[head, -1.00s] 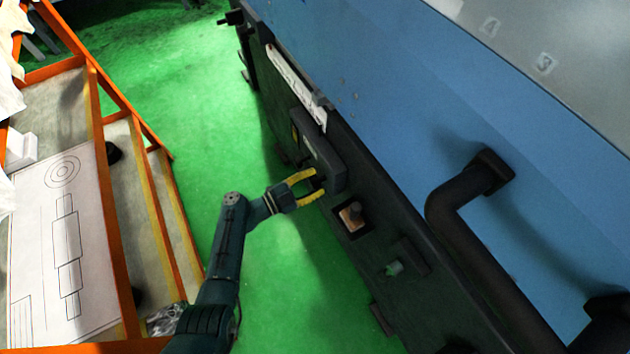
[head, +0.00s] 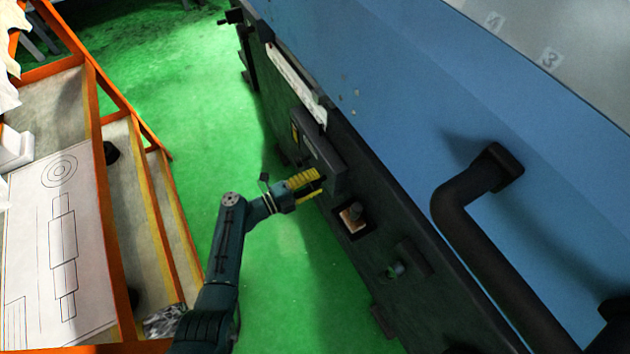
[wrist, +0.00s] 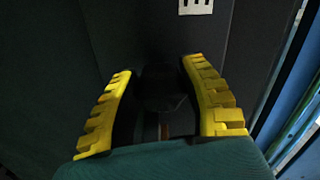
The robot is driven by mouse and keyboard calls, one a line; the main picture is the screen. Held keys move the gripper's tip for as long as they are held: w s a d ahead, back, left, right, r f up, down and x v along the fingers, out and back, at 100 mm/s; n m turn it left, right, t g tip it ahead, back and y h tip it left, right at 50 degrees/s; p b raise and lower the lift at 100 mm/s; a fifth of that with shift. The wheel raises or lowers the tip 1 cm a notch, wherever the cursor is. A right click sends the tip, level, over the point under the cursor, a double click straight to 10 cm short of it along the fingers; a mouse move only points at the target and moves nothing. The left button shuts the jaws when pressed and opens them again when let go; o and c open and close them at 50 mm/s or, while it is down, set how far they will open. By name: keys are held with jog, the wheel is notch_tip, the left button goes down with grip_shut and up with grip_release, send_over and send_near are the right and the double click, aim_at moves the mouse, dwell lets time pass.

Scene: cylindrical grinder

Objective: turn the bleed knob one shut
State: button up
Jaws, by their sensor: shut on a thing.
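My gripper (head: 320,183) reaches the dark front of the machine from the left in the head view. Its yellow fingers also show in the wrist view (wrist: 158,67), one on each side of a dark, rounded knob (wrist: 160,88). They are shut on this knob, which I take to be bleed knob one. Shadow hides where the fingers touch it, and any marking or pointer on it cannot be read. In the head view the fingers and a dark box (head: 322,158) beside them hide most of the knob.
Right of my gripper are a small post on a copper-coloured plate (head: 347,223) and a greenish fitting (head: 397,270). A thick dark handle (head: 455,205) stands out from the blue cover (head: 400,110). An orange-framed rack (head: 122,230) stands left; green floor (head: 190,100) lies between.

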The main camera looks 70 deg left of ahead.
jog(key=shift+f, duration=0.15)
dwell(0.3)
jog(key=o, duration=1.2)
jog(key=s+d, duration=0.1)
jog(key=s, duration=1.1)
jog(key=shift+d, duration=0.4)
jog(key=shift+w, duration=0.1)
